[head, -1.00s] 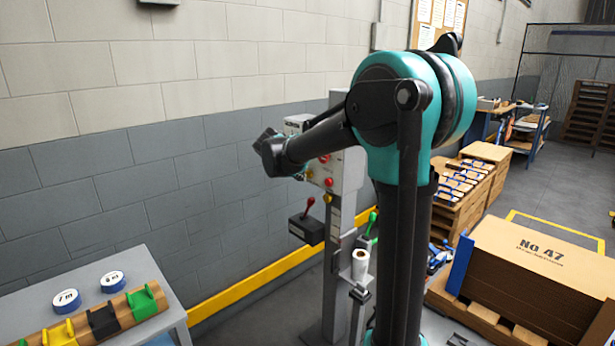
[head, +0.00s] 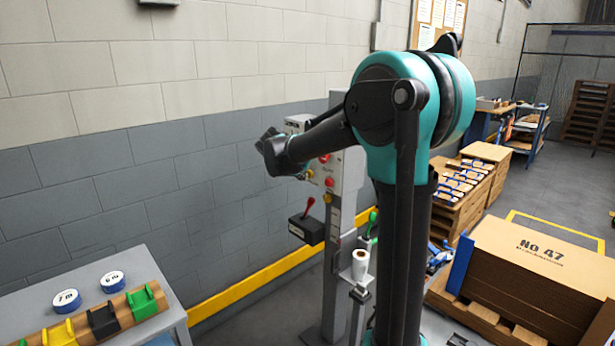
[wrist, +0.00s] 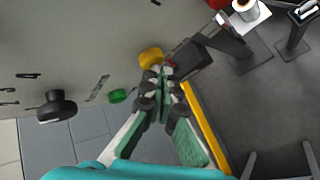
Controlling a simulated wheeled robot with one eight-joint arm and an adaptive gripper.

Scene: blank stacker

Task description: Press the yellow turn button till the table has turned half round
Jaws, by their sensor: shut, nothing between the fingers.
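The yellow button (wrist: 151,57) shows in the wrist view on the grey panel, right at the tips of my gripper (wrist: 160,75). My gripper is shut and empty, its fingertips overlapping the button's lower edge in the picture. I cannot tell whether they touch it or whether it is pressed in. In the head view the grey control box (head: 349,172) stands on a post, partly hidden behind my arm. My gripper's fingertips are hidden there. I cannot make out the turning table for certain.
A green button (wrist: 118,96) and a black knob (wrist: 57,107) sit on the same panel. A red-handled lever box (head: 307,228) is below the control box. A cardboard stack (head: 535,260) stands at right, a grey bench (head: 150,270) at left. A yellow rail (head: 250,283) runs along the wall.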

